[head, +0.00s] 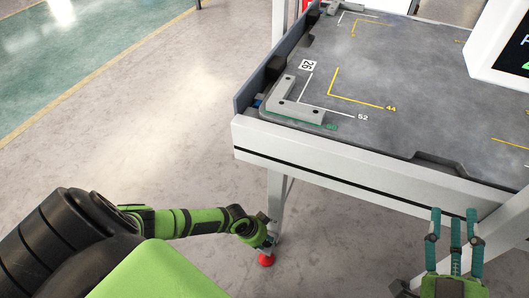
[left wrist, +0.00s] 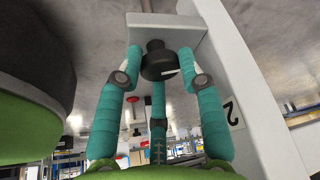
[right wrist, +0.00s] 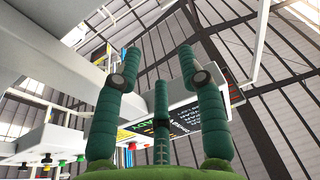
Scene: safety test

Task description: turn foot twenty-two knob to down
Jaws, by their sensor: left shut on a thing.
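A round black knob (left wrist: 158,66) with a short white mark hangs under the end of a white beam (left wrist: 175,28) in the left wrist view. My left gripper (left wrist: 163,70) is closed around it, with fingers at both sides and one below. In the head view my left gripper (head: 268,240) is low beside the table leg (head: 277,195), and hides the knob there.
The table (head: 400,85) has a grey top with a grey L-shaped corner block (head: 298,106) and yellow and white markings. A red round piece (head: 266,260) is at the floor below my left gripper. The floor (head: 130,120) at left is clear.

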